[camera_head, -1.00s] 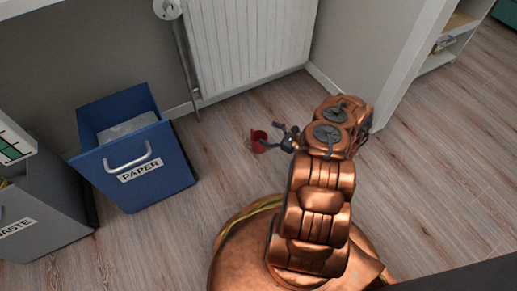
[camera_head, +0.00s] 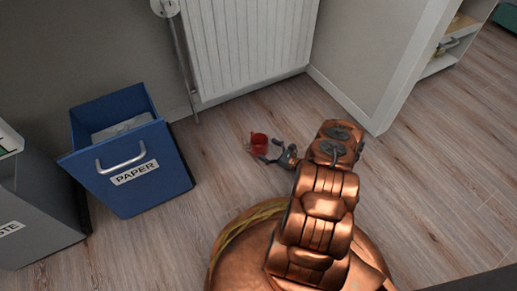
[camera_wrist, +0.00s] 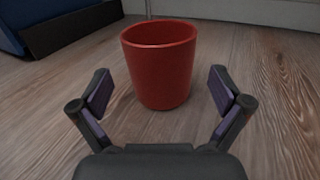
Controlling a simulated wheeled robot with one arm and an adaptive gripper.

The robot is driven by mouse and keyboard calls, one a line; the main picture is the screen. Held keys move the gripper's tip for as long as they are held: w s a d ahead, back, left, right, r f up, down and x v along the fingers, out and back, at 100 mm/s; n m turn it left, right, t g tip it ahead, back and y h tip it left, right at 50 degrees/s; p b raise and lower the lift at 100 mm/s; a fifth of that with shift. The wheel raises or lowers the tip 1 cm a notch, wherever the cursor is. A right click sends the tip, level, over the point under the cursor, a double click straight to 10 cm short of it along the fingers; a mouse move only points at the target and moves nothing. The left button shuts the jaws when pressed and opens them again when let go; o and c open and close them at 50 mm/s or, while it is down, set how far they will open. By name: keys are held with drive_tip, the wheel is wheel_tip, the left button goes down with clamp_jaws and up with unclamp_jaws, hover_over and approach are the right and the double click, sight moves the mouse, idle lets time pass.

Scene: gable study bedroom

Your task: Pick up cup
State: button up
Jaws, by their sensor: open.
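The red cup (camera_head: 259,143) stands upright on the wooden floor, to the right of the blue paper bin. In the wrist view the cup (camera_wrist: 160,68) is just ahead, centred between the two fingers. My gripper (camera_wrist: 160,90) is open and empty, with a dark padded finger on either side of the cup's lower part and gaps to both. In the head view my gripper (camera_head: 271,150) is low at the cup's right side. The cup's underside is hidden.
The blue paper bin (camera_head: 163,185) stands left of the cup, with a grey waste bin (camera_head: 40,225) further left. A white radiator (camera_head: 250,45) and a wall are behind. A white shelf (camera_head: 437,66) is at the upper right. Floor around the cup is clear.

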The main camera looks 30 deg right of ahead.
sight(253, 140)
drive_tip(key=b+x, duration=0.2)
drive_tip(key=x, duration=0.1)
drive_tip(key=shift+w+a+f, duration=0.1)
drive_tip(key=shift+w+a, duration=0.05)
drive_tip(key=shift+w, duration=0.2)
drive_tip(key=shift+w+a, duration=0.2)
drive_tip(key=shift+w, duration=0.4)
drive_tip(key=c, duration=1.2)
drive_tip(key=shift+r, duration=0.25)
drive_tip(key=shift+c, duration=0.2)
